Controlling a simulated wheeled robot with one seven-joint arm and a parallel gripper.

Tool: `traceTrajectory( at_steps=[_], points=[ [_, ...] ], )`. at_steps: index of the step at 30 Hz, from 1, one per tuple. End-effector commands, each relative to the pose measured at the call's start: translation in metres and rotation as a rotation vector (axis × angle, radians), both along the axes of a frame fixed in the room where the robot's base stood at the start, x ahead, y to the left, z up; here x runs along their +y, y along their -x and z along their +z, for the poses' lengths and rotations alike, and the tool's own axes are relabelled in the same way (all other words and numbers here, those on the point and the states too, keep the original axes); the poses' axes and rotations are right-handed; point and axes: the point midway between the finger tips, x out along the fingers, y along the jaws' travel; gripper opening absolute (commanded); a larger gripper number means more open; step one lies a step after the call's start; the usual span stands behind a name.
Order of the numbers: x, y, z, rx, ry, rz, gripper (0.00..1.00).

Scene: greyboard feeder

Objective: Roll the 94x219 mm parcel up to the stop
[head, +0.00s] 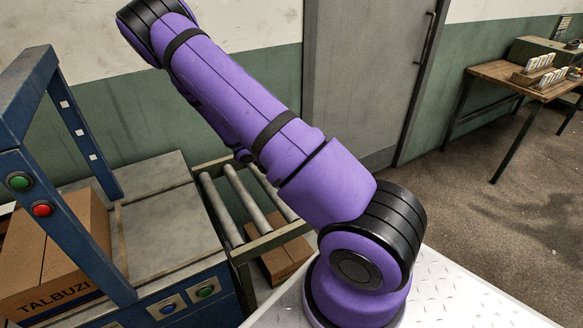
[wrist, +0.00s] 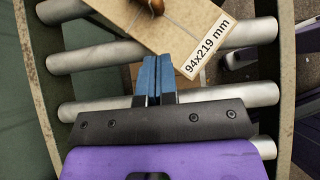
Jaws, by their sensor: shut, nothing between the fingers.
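The parcel (wrist: 185,25), flat tan cardboard with a white "94x219 mm" label, lies askew on the rollers in the upper part of the wrist view. Its top end is cut off by the frame. My gripper (wrist: 158,60) is shut and empty, its two blue fingertips together at the parcel's near edge; I cannot tell whether they touch it. In the head view my purple arm covers part of the roller track (head: 235,205), and the parcel and gripper do not show there. I cannot make out the stop.
Grey rollers (wrist: 95,108) run between the track's side rails. A rounded brown thing shows at the parcel's upper edge. A cardboard box (head: 285,258) sits below the track. Left stands a blue-framed machine (head: 85,250) with buttons and a "TALBUZI" carton (head: 50,270).

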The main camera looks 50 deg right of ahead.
Motion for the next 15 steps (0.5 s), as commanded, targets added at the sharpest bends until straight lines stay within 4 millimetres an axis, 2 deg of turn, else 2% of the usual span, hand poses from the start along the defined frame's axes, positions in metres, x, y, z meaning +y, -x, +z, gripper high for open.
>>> traceTrajectory(
  at_steps=[6, 15],
  points=[
    [0.028, -0.008, 0.030, -0.004, -0.002, -0.001, 0.00],
    [0.052, -0.015, 0.056, -0.002, -0.001, -0.001, 0.00]
  ],
)
